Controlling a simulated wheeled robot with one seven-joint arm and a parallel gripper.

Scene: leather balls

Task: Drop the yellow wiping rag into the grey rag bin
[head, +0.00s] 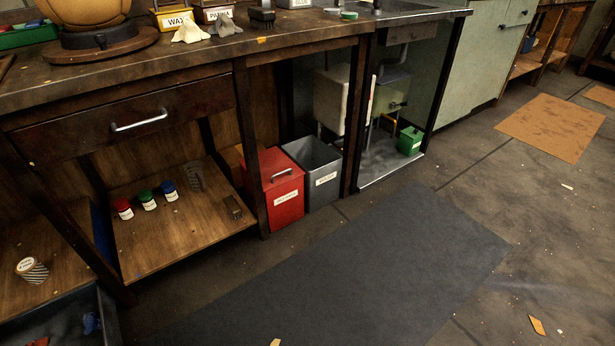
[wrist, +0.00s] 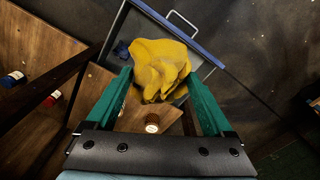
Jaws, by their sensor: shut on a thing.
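My gripper (wrist: 160,78) shows only in the wrist view, with its two green fingers shut on the yellow wiping rag (wrist: 163,58). The rag is bunched and bulges beyond the fingertips. The grey rag bin (head: 322,180) stands on the floor under the bench in the head view. Its top is open, and a white label is on its front. The gripper and the rag are not in the head view, and the grey bin is not seen in the wrist view.
A red lidded bin (head: 283,195) stands directly left of the grey bin. A dark bench leg (head: 355,125) rises by the grey bin's right side. A dark mat (head: 350,275) lies in front. A blue-edged drawer (wrist: 182,30) is behind the rag in the wrist view.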

